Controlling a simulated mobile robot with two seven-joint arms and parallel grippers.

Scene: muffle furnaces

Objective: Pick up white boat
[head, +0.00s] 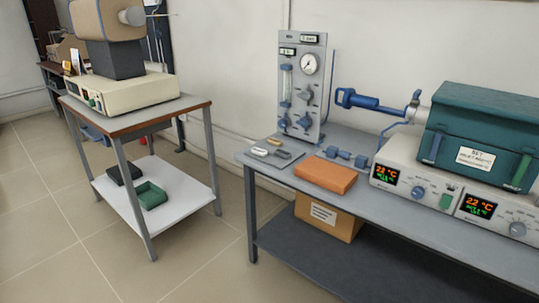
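A small white boat (259,151) lies at the left end of the grey workbench (250,161), on or beside a dark flat plate or tray (287,161). Next to it are a second pale boat-like piece (274,142) and a dark grey one (283,154). The pieces are small, so their exact shapes and whether they touch are hard to tell. Neither of my grippers shows in the head view.
Right of the boats lie an orange block (326,175) and blue fittings (345,157). A gauge panel (304,85) stands behind. Furnace controllers (412,186) and a teal furnace (480,133) stand right. A separate cart (140,113) stands left, with open floor between.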

